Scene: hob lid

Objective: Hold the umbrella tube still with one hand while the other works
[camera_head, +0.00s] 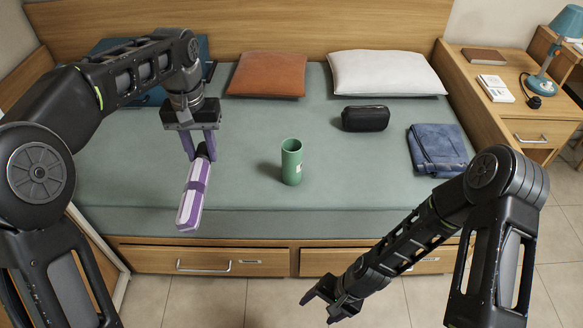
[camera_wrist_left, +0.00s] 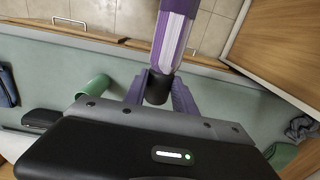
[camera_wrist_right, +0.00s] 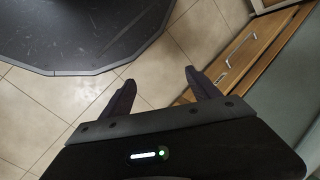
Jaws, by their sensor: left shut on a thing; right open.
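A green umbrella tube (camera_head: 291,162) stands upright on the bed, near the middle of its front half. It also shows in the left wrist view (camera_wrist_left: 94,87). My left gripper (camera_head: 201,152) is shut on the dark handle of a folded purple and white umbrella (camera_head: 191,198). The umbrella (camera_wrist_left: 174,38) hangs tilted to the left of the tube, apart from it. My right gripper (camera_head: 320,303) is open and empty, low in front of the bed drawers. In the right wrist view its fingers (camera_wrist_right: 158,88) have only floor between them. Neither gripper touches the tube.
On the bed (camera_head: 250,215) lie an orange pillow (camera_head: 268,74), a white pillow (camera_head: 385,73), a black case (camera_head: 365,118) and folded jeans (camera_head: 436,149). A nightstand (camera_head: 530,127) with a blue lamp (camera_head: 553,50) stands at right. The bed around the tube is clear.

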